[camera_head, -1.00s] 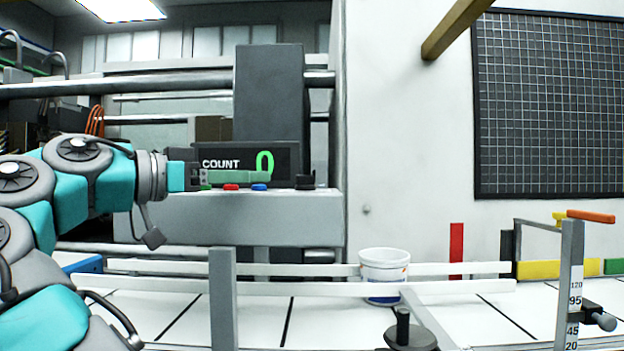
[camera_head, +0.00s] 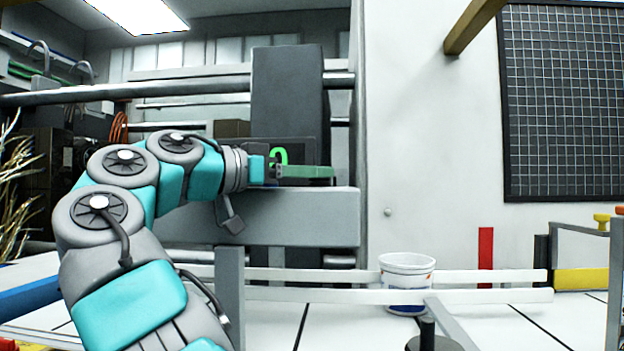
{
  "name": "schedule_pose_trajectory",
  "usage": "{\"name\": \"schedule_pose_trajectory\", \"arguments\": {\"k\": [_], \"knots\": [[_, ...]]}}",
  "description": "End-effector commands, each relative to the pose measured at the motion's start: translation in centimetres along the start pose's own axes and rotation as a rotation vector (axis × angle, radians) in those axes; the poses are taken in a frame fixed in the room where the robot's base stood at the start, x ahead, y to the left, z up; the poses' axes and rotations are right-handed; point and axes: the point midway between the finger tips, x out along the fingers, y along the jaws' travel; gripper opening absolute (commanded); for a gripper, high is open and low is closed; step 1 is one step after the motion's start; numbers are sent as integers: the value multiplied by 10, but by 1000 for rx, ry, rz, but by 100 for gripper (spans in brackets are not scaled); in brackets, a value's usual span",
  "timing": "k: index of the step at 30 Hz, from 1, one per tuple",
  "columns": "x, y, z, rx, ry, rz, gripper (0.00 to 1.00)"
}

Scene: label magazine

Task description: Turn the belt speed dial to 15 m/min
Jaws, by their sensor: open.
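My gripper (camera_head: 328,173) is at the end of my teal and grey arm, in front of the grey machine ledge (camera_head: 300,215). Its green fingers point right, level with the top of the ledge. They are seen side-on, so the gap between them does not show. The jaws are open, with nothing seen held. The belt speed dial cannot be made out. A small dark knob stood at the ledge's right end earlier, and my fingers now cover that spot. I cannot tell whether they touch it. No speed scale is readable.
The dark counter display (camera_head: 300,150) above the ledge shows a green digit, partly covered by my arm. A grey post (camera_head: 230,290) rises in front. A brown beam (camera_head: 470,25) hangs upper right.

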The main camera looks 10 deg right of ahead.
Motion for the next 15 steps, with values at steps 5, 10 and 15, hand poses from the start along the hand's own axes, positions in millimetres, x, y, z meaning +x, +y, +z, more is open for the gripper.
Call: {"name": "schedule_pose_trajectory", "arguments": {"k": [5,10,15], "knots": [[5,0,-1,1,1,-2,45],[5,0,-1,1,1,-2,40],[5,0,-1,1,1,-2,21]]}}
